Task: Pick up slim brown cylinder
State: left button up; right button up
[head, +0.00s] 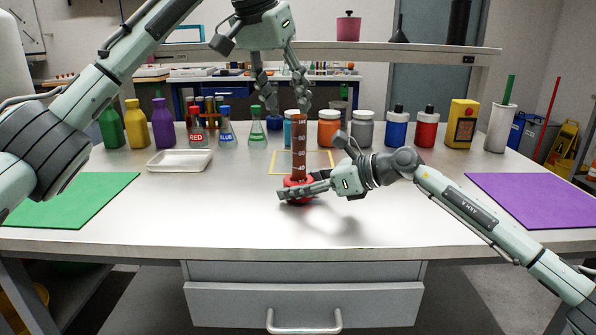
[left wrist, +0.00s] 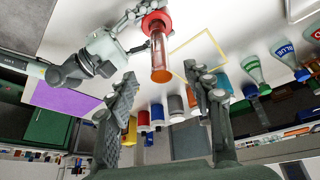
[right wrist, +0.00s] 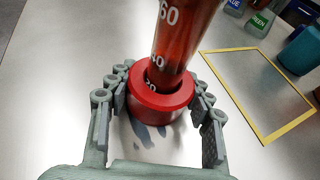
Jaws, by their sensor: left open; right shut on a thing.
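The slim brown cylinder (head: 299,146) is a graduated tube with white numbers and a red base (head: 297,187). It stands upright at the middle of the table, in front of a yellow square outline. My right gripper (head: 297,193) is shut on the red base, with a finger on each side in the right wrist view (right wrist: 157,110). The cylinder also shows in the left wrist view (left wrist: 159,55). My left gripper (head: 280,95) is open and empty, pointing down above and just behind the cylinder's top. Its spread fingers show in the left wrist view (left wrist: 165,100).
A white tray (head: 180,167) lies at the left, between a green mat (head: 75,200) and the yellow outline (head: 277,172). A purple mat (head: 540,200) lies at the right. Bottles, flasks and jars line the table's back. The front of the table is clear.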

aim_at(299, 126)
pick_arm(q)
notch_tip(299, 126, up, 4)
jog(key=d+n+y, duration=0.2)
jog(key=n, duration=0.3)
jog(key=shift+n+y, duration=0.4)
jog(key=shift+n, duration=0.1)
jog(key=shift+s+d+x, duration=0.1)
jog(key=shift+d+x, duration=0.05)
jog(key=shift+x, duration=2.65)
jog(key=shift+s+d+x, duration=0.1)
jog(key=shift+d+x, duration=0.05)
jog(key=shift+x, duration=2.65)
grip_shut()
